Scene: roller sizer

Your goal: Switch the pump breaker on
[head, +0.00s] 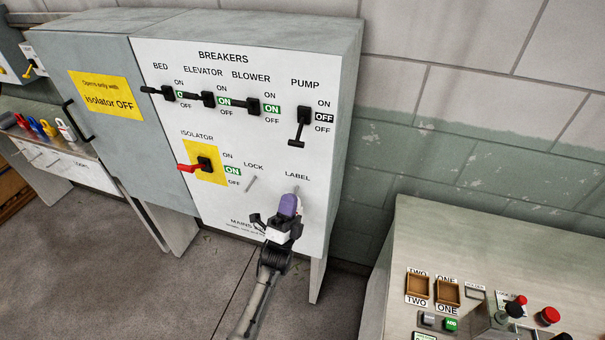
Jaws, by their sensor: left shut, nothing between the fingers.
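The pump breaker (303,122) is at the upper right of the white breaker panel. Its black handle hangs down and its window reads OFF. My left gripper (289,208) is in front of the panel's lower right, below the LABEL marking and well below the pump breaker, apart from it. It is shut and holds nothing. A purple part shows at its end; I cannot tell its exact shape. My right gripper is not in view.
The bed breaker (168,93), elevator breaker (208,99) and blower breaker (253,107) read ON. The red-handled isolator (203,164) below also reads ON. A control desk (435,240) stands at lower right. Space in front of the pump breaker looks clear.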

